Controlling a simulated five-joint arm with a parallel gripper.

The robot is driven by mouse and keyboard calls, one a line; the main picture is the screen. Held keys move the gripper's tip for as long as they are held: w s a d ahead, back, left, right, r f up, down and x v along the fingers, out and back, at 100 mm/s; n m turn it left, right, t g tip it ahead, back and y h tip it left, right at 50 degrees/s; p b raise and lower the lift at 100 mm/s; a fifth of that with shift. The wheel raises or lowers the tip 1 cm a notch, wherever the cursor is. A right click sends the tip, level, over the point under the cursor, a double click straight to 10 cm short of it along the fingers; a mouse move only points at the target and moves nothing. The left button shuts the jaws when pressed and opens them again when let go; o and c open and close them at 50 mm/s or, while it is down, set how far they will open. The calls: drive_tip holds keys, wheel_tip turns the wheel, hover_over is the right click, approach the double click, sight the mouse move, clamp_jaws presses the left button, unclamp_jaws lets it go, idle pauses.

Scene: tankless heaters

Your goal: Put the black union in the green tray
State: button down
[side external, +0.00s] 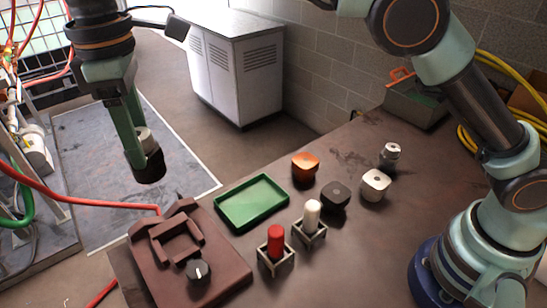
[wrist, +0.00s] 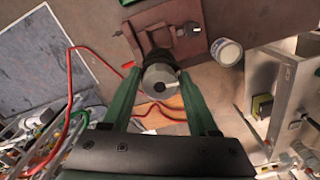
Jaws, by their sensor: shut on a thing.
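My gripper (side external: 142,138) hangs at the upper left of the side external view. Its green fingers are shut on the black union (side external: 148,165), a short cylinder with a dark lower body and a grey upper part. In the wrist view the union (wrist: 159,82) sits between the two fingertips, its grey round end towards the camera. The green tray (side external: 252,203) lies empty on the brown table, to the right of and lower than the gripper in the side external view. The gripper and union are apart from it.
A brown fixture (side external: 150,262) with a black knob (side external: 198,271) stands left of the tray. Red (side external: 275,243) and white (side external: 312,214) cylinders stand in holders.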

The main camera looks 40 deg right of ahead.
drive_tip(key=shift+w+d, duration=0.2)
drive_tip(key=shift+d, duration=0.05)
drive_tip(key=w+d+f, duration=0.2)
drive_tip(key=d+f, duration=1.3)
drive_tip(key=d, duration=0.3)
drive_tip(key=shift+s+d+f, duration=0.1)
drive_tip(key=shift+f, duration=1.45)
drive_tip(key=shift+s+d+f, duration=0.1)
drive_tip(key=shift+f, duration=1.45)
drive_tip(key=shift+f, duration=0.6)
drive_tip(key=shift+c, duration=0.4)
unclamp_jaws()
